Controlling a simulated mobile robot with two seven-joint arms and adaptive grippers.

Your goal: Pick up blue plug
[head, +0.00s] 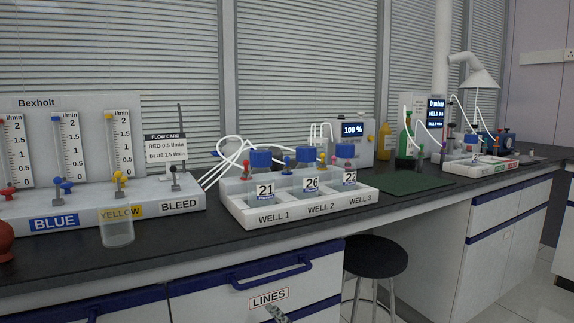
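I cannot tell for sure which blue thing is the blue plug. A small blue knob-like piece (287,160) stands upright at the back of the white well rack (300,211), between the bottles marked 21 (265,188) and 26 (311,184). Another small blue piece (217,154) shows left of the rack, near the white tubes. A grey metal tip (277,314) at the bottom edge, before the drawer, looks like part of my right gripper. Most of it is cut off, and its fingers cannot be made out. It is well below and apart from the rack. My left gripper is not in view.
A flow panel (85,107) with red, blue and yellow valves stands at the left, a clear cup (117,228) before it. A green mat (407,183) lies right of the rack. A stool (375,257) stands below.

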